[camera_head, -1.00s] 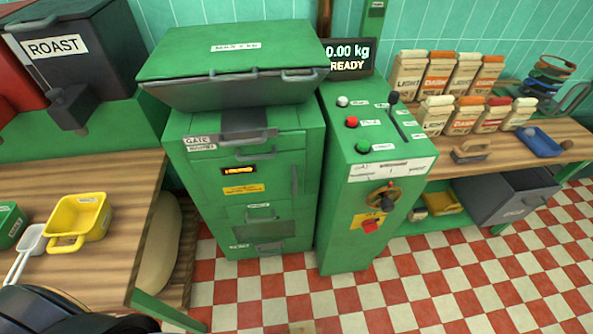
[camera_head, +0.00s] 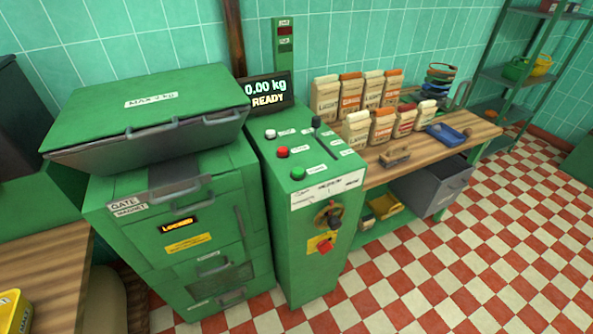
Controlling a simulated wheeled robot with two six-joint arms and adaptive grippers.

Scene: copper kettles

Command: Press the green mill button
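The green mill button (camera_head: 298,173) is on the sloped top of the green control pedestal (camera_head: 290,245), nearest its front edge. A red button (camera_head: 282,152) and a white button (camera_head: 270,134) sit behind it in a row. A black lever (camera_head: 316,122) stands to their right. The green mill cabinet (camera_head: 200,260) with its closed lid (camera_head: 150,110) stands left of the pedestal. The display (camera_head: 266,99) reads 0.00 kg READY. Neither of my grippers shows in the head view.
A wooden bench (camera_head: 460,140) at right holds several coffee bags (camera_head: 357,128), a brush (camera_head: 395,158) and a blue tray (camera_head: 446,135). A grey bin (camera_head: 434,188) is below. Checkered floor (camera_head: 440,275) in front and right is clear. A wooden counter (camera_head: 45,270) is at left.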

